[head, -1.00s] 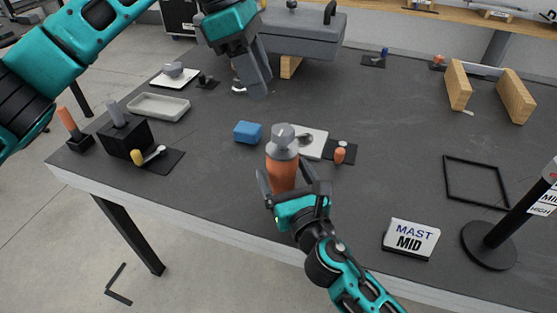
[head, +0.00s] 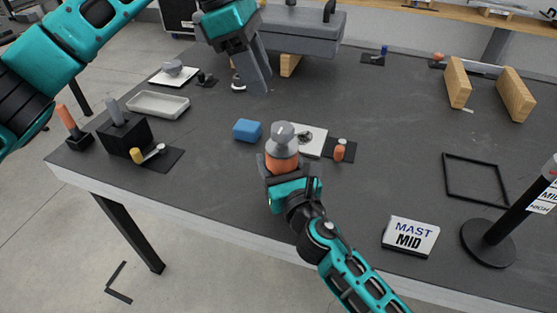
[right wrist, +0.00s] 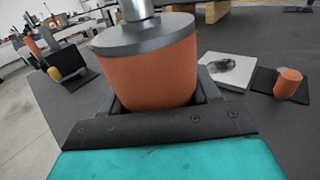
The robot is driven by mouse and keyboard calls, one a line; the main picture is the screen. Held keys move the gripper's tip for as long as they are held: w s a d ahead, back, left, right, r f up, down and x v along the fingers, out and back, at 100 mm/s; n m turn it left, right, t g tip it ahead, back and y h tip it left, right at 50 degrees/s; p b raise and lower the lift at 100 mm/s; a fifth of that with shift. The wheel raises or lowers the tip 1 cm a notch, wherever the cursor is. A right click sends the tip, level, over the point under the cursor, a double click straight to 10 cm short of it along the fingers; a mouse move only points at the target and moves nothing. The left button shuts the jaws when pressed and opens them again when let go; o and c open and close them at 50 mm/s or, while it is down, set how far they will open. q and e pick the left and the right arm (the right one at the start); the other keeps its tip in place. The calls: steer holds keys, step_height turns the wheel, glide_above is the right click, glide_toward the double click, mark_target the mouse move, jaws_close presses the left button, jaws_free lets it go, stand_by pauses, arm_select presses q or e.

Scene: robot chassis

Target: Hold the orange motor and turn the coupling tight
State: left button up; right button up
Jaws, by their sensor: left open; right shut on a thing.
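The orange motor (head: 284,161) stands upright near the front middle of the table, with the grey coupling (head: 283,136) on its top. My right gripper (head: 280,167) is shut on the motor's orange body from the front. In the right wrist view the motor (right wrist: 155,75) sits between the dark fingers, and the coupling (right wrist: 140,35) is cut off by the top edge. My left gripper (head: 252,80) is open and empty, pointing down above the back of the table, left of and behind the motor. No contact shows between it and the coupling.
A blue block (head: 247,130) lies left of the motor. A white plate (head: 312,142) and a small orange part (head: 339,152) are right of it. A grey tray (head: 158,105) and black block (head: 124,138) stand left. A MAST MID sign (head: 410,238) is front right.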

steer(key=c, duration=0.9)
stand_by(0.5)
arm_select(q)
steer(key=shift+o, duration=0.8)
steer(key=shift+f, duration=0.1)
steer(key=shift+o, duration=0.7)
steer(key=shift+f+g, duration=0.3)
steer(key=shift+o, duration=1.2)
steer(key=f+m+g+h, duration=0.1)
steer(key=f+g+h, duration=0.1)
steer(key=a+f+m+g+h, duration=0.1)
steer(key=f+g+h, duration=0.1)
steer(key=f+h, duration=0.1)
steer(key=shift+s+a+f+g, duration=0.15)
steer(key=shift+f+g, duration=0.1)
steer(key=shift+g, duration=0.15)
steer(key=h, duration=0.8)
glide_toward(292, 129)
steer(key=x, duration=1)
steer(key=shift+f, duration=0.1)
